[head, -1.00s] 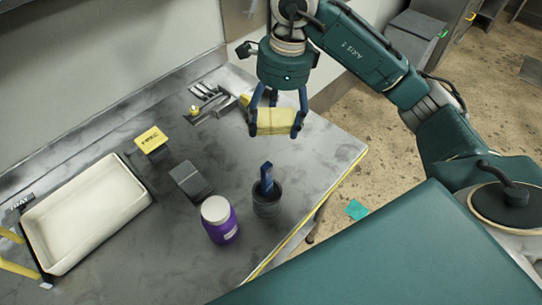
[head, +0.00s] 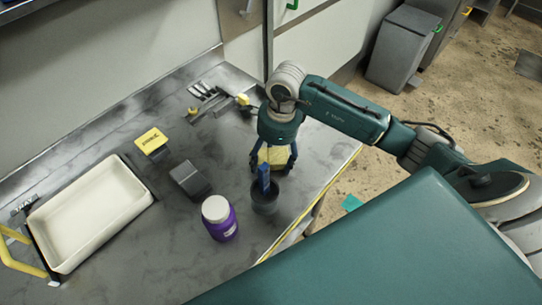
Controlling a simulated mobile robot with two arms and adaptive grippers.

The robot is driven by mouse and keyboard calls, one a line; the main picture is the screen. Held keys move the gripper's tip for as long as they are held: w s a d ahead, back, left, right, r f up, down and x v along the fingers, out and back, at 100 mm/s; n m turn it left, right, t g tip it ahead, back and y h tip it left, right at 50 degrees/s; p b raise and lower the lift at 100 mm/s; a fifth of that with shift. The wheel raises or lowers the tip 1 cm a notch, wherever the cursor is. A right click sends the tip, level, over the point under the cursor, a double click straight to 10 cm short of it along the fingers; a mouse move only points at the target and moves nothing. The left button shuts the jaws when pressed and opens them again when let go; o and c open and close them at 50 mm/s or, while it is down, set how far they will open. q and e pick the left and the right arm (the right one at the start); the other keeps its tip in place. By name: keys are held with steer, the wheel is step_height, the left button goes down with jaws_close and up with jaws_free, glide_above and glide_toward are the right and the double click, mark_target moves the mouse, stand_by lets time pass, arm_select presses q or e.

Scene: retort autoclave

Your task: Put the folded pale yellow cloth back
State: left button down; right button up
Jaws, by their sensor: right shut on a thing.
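The folded pale yellow cloth (head: 275,155) is between the fingers of my right gripper (head: 273,162), which is shut on it. The gripper points down over the right part of the grey table, just behind the dark cup (head: 265,200) in the picture. The blue handle standing in the cup covers a little of the cloth. I cannot tell whether the cloth touches the table top. My left gripper is not in view.
A purple jar with a white lid (head: 219,217) stands beside the cup. A grey block (head: 190,180), a yellow box (head: 151,141) and a white tray (head: 92,214) are further left. Small tools (head: 208,95) lie at the back. The table's right edge (head: 330,184) is close.

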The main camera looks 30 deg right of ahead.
steer(key=shift+f, duration=0.15)
steer(key=o, duration=1)
